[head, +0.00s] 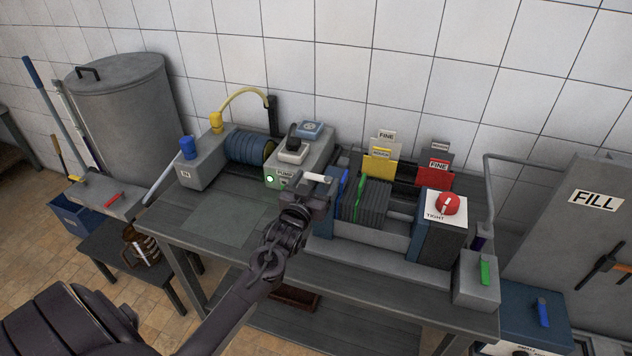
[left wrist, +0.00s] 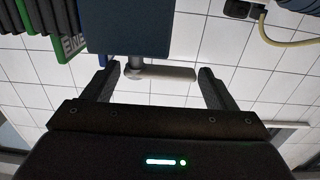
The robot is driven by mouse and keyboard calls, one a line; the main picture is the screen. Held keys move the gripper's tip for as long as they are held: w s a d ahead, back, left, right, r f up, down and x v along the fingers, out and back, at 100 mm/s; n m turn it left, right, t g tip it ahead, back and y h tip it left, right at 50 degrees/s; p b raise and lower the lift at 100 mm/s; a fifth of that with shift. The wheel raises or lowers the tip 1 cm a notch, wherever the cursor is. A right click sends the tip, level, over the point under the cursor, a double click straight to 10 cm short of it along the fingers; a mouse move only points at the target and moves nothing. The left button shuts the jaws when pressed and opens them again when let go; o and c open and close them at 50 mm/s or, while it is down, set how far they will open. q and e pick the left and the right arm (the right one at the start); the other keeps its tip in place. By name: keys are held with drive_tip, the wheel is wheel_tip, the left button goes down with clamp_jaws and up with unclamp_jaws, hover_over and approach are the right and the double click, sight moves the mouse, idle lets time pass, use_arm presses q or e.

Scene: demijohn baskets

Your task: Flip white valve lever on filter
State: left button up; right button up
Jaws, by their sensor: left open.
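The white valve lever (head: 314,177) is a short pale bar at the left end of the plate filter (head: 365,203). In the left wrist view the lever (left wrist: 165,73) lies crosswise between my open fingertips, joined to a dark stub below a blue block (left wrist: 130,25). My left gripper (head: 318,190) is at the lever, and its fingers (left wrist: 161,80) stand on either side of the lever's ends. A gap shows at each end, so nothing is gripped. The gripper hides part of the filter's left end in the head view. My right gripper is not in view.
The pump box (head: 284,178) with a green light stands just left of the lever. A red knob (head: 447,204) marked TIGHT is at the filter's right end. The table's left front (head: 225,217) is clear.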

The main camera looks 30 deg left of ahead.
use_arm(q)
drive_tip(key=b+v, duration=0.1)
drive_tip(key=v, duration=0.6)
drive_tip(key=shift+b, duration=0.3)
drive_tip(key=shift+s, duration=0.15)
